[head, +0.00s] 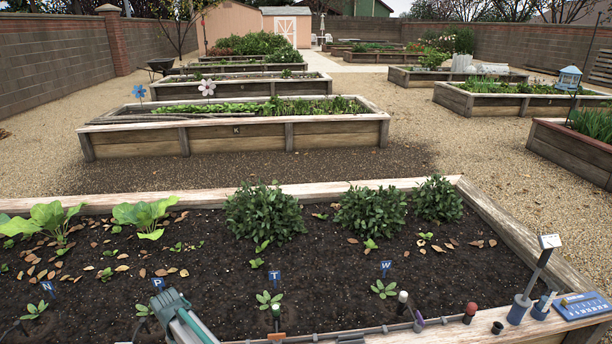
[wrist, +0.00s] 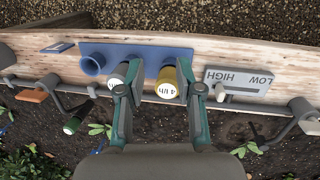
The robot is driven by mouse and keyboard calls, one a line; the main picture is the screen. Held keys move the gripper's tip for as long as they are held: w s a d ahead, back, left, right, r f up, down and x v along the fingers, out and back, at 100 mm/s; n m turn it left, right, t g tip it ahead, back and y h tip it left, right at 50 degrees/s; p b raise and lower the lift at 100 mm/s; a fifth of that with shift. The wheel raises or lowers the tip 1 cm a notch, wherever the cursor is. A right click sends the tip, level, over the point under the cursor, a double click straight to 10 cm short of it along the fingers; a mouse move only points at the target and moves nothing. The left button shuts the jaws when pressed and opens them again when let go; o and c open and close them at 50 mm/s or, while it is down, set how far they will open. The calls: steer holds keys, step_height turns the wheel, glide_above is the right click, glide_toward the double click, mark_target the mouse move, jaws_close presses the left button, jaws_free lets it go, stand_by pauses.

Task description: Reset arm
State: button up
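My gripper (wrist: 158,75) is in the wrist view, with its two green-and-grey fingers spread apart and nothing held between them. A yellow-collared piece marked "4 l/h" (wrist: 168,88) shows between the fingers, close beside the right fingertip; whether they touch I cannot tell. A white-topped piece (wrist: 120,75) is by the left fingertip, partly hidden by it. Both are at a blue holder (wrist: 140,52) on the wooden bed edge. In the head view a green and grey part of my arm (head: 182,318) shows at the bottom left, over the near bed.
The wooden bed edge carries a grey LOW/HIGH panel (wrist: 238,82) and a drip pipe (head: 350,330) with capped drippers, one red-topped (head: 470,312). Bushes (head: 265,212) and seedlings grow in the near bed.

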steer(key=s+d+f+g, duration=0.1)
steer(key=s+d+f, duration=0.5)
steer(key=d, duration=0.8)
steer(key=s+d+f+m+g, duration=0.15)
steer(key=s+d+f, duration=0.4)
steer(key=d, duration=0.85)
steer(key=s+d+f+n+g, duration=0.15)
steer(key=s+d+f, duration=0.25)
steer(key=d+f, duration=0.65)
steer(key=s+d+m+g+y, duration=0.2)
steer(key=s+d, duration=1.2)
steer(key=s, duration=0.3)
step_height(320, 180, up, 14)
steer(key=p, duration=1.3)
steer(key=shift+w+f, duration=0.15)
steer(key=shift+f, duration=0.1)
steer(key=shift+a, duration=0.1)
